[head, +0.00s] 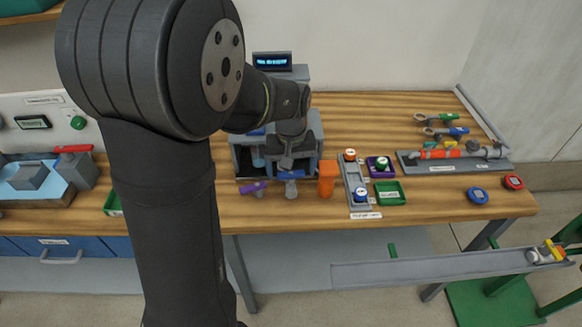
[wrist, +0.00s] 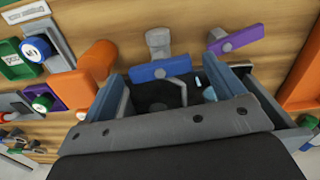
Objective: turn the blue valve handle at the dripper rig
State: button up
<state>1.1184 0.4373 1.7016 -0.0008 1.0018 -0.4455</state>
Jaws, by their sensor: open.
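The dripper rig (head: 243,160) is a grey-blue open box on the wooden bench, partly hidden behind my arm. The blue valve handle (head: 292,174) is a short bar on a grey tap at its front. In the wrist view the blue handle (wrist: 160,68) lies crosswise, slightly tilted, near the top middle. A purple valve handle (head: 253,187) sits on another tap to its left. My gripper (head: 288,163) is open and empty, pointing down just above and behind the blue handle. I cannot tell whether it touches the handle.
An orange block (head: 327,179) stands close to the right of the blue handle. A grey panel with buttons (head: 355,185), a green tray (head: 389,192) and a purple block (head: 380,167) lie further right. The bench front is mostly clear.

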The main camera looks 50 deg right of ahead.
jog(key=c, duration=1)
jog(key=shift+m, duration=0.7)
jog(key=o, duration=1)
jog(key=shift+r, duration=0.1)
